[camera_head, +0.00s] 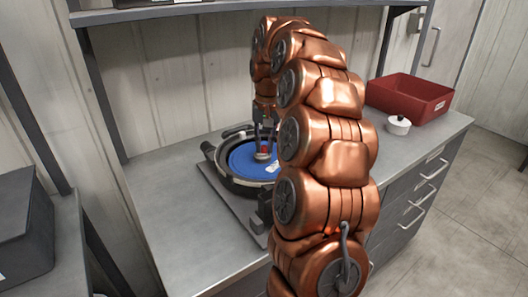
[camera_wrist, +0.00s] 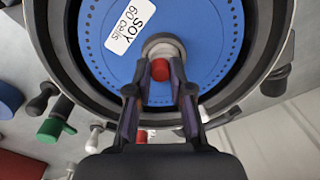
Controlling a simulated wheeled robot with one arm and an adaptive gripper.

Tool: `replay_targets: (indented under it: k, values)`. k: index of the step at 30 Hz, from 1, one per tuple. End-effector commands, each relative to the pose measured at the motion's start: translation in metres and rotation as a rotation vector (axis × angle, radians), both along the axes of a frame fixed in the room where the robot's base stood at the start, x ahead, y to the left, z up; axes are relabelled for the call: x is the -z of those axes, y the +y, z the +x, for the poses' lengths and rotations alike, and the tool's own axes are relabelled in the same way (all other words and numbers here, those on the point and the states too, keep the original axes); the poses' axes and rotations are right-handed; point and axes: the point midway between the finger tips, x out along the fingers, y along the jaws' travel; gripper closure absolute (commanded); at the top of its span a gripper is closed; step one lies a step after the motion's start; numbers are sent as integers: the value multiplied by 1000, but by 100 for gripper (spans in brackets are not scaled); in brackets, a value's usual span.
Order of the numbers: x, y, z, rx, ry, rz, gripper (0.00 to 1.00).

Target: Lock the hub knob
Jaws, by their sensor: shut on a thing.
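The seed meter is a dark round housing (camera_head: 224,177) on the bench, with a blue disc (camera_head: 243,158) inside it. In the wrist view the blue disc (camera_wrist: 98,62) carries a white label (camera_wrist: 130,30) reading SOY 60 cells. At its centre is a pale metal hub (camera_wrist: 160,47) with a red hub knob (camera_wrist: 160,70). The red knob also shows in the head view (camera_head: 265,148). My gripper (camera_wrist: 164,76) is shut on the red knob, one finger at each side. The fingers partly hide the knob and the disc below it.
A red bin (camera_head: 408,98) and a small white lidded pot (camera_head: 398,125) stand at the bench's right end. In the wrist view, a green-handled part (camera_wrist: 50,130) and a dark knob (camera_wrist: 40,101) lie outside the rim. The front left bench is clear.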

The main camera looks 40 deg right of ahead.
Motion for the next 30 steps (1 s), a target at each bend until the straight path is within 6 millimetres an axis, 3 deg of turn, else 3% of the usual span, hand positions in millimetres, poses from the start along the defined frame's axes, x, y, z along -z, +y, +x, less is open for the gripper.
replay_targets:
  k: [15,30]
  values:
    - [1,0,-1,368,1,0,100]
    - [0,0,-1,457,1,-1,100]
